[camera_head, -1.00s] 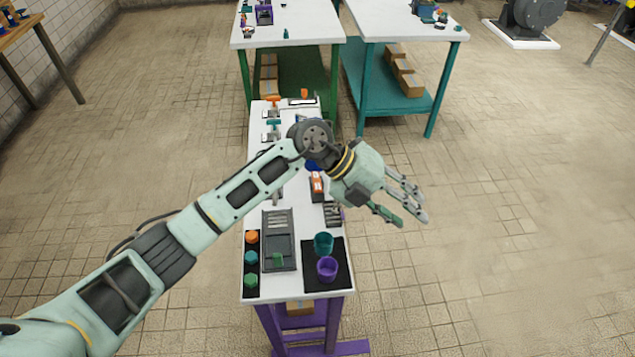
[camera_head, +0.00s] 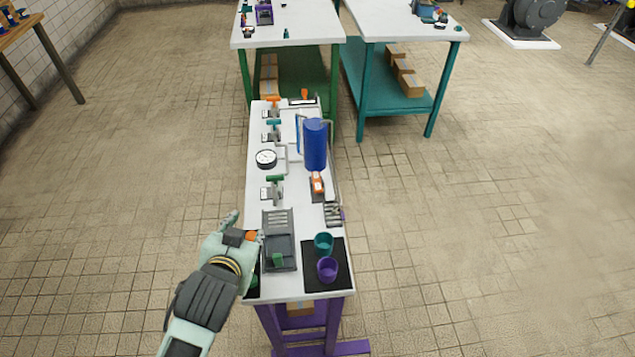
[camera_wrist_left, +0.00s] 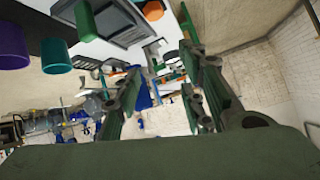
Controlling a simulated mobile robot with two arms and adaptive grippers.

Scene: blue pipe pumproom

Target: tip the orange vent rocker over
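The orange rocker (camera_head: 317,183) sits on a small dark base on the white bench, just in front of the blue cylinder. I take it to be the vent rocker; which way it is tilted is too small to tell. My left gripper (camera_head: 246,227) is at the bench's near left edge, well to the left of and nearer than the rocker. In the left wrist view its fingers (camera_wrist_left: 165,95) are spread apart with nothing held between them. My right gripper is not in view.
The blue cylinder (camera_head: 315,145) and thin pipes stand behind the rocker. A grey tray (camera_head: 279,263), teal cup (camera_head: 323,243) and purple cup (camera_head: 327,269) are at the near end. An orange cap (camera_head: 251,236) is close beside my fingers. Lever valves (camera_head: 273,190) line the left side.

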